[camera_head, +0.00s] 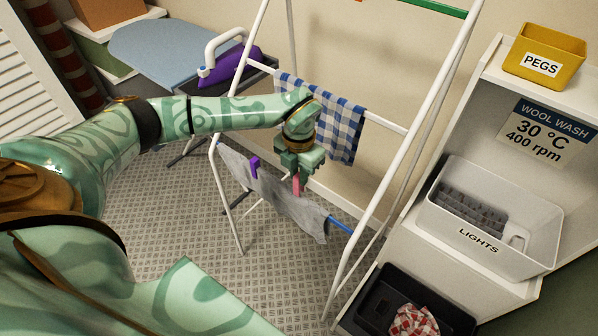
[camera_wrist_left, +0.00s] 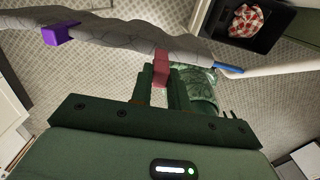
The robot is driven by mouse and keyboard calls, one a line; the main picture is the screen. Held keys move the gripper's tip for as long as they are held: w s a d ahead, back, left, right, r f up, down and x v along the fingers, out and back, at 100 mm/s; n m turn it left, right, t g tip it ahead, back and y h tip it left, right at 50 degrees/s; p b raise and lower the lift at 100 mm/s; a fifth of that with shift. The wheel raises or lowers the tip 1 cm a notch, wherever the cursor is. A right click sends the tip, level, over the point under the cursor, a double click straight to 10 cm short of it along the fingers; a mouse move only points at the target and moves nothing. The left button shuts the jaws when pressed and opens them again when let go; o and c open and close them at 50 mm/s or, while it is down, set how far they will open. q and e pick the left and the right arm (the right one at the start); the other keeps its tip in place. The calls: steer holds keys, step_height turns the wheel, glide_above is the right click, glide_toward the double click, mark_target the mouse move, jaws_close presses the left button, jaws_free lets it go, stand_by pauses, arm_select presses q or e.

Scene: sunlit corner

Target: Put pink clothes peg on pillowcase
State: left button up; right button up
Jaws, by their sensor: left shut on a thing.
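The pink clothes peg (camera_head: 296,185) is between the fingers of my left gripper (camera_head: 299,170), which is shut on it. The peg (camera_wrist_left: 161,63) also shows in the wrist view, beyond the fingertips (camera_wrist_left: 162,82). A grey cloth, which looks like the pillowcase (camera_head: 265,191), hangs over a low blue rail of the drying rack. The peg's tip overlaps the cloth (camera_wrist_left: 118,36) in both views; I cannot tell whether it grips it. A purple peg (camera_head: 254,167) sits on the cloth's left part. My right gripper is not in view.
The white drying rack (camera_head: 222,187) surrounds the cloth, with a blue checked towel (camera_head: 340,125) behind. A shelf at right holds a yellow PEGS box (camera_head: 569,53), a white LIGHTS bin (camera_head: 545,245) and a dark bin (camera_head: 455,318). A purple iron (camera_head: 240,66) stands at the back left.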

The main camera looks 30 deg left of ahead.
arm_select(q)
steer(key=shift+f+b, duration=0.6)
steer(key=shift+f, duration=0.8)
steer(key=shift+w+f+b, duration=0.1)
steer(key=shift+f+b, duration=0.4)
steer(key=shift+f, duration=0.75)
stand_by(0.4)
steer(key=o, duration=0.8)
step_height(320, 180, up, 7)
steer(key=p, duration=0.6)
steer(key=shift+r, duration=0.15)
